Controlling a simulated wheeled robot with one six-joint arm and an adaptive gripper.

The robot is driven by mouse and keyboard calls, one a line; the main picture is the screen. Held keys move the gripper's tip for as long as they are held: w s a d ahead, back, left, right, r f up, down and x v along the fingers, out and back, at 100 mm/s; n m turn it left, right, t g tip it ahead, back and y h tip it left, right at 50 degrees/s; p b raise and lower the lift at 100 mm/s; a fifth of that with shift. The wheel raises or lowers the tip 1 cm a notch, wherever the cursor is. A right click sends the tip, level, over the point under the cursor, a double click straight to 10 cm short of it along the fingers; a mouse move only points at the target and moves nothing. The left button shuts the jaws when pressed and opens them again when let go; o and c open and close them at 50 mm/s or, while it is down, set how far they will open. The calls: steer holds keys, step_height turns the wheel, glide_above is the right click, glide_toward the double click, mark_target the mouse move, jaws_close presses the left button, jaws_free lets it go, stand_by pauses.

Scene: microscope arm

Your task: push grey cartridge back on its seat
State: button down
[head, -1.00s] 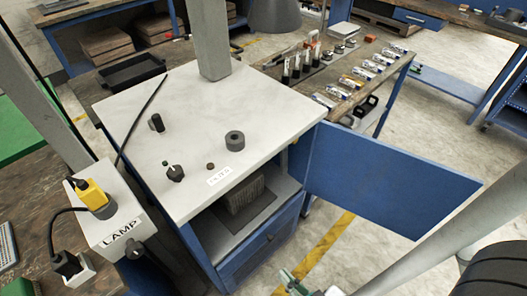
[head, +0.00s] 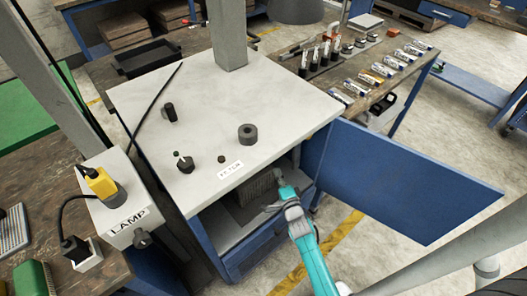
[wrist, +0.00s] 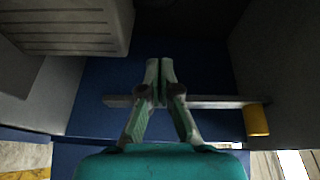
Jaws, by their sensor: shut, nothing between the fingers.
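The grey ribbed cartridge (head: 259,190) stands inside the open compartment under the white top, on a dark base. It also shows at the upper left of the wrist view (wrist: 72,28). My gripper (head: 281,182) reaches the compartment's opening at the cartridge's right in the head view and partly covers that side. In the wrist view my gripper (wrist: 158,64) is shut and empty, with clear space between its tips and the cartridge. How the cartridge sits on its seat is hidden.
The blue door (head: 400,185) stands open to the right of the compartment. The white top (head: 210,110) overhangs it. In the wrist view a grey bar (wrist: 205,102) with a yellow end block (wrist: 257,119) crosses behind my fingers. The lamp box (head: 125,205) stands at left.

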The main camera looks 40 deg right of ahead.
steer(key=shift+m, duration=0.6)
steer(key=shift+w+a+r+x, duration=0.15)
steer(key=shift+a+x, duration=0.15)
steer(key=shift+x, duration=1.7)
steer(key=shift+w+a+r+x, duration=0.15)
steer(key=shift+a+x, duration=0.15)
steer(key=shift+x, duration=1.7)
steer(key=shift+w+a+r+x, duration=0.15)
steer(key=shift+a+x, duration=0.15)
steer(key=shift+x, duration=1.7)
steer(key=shift+s+a, duration=0.1)
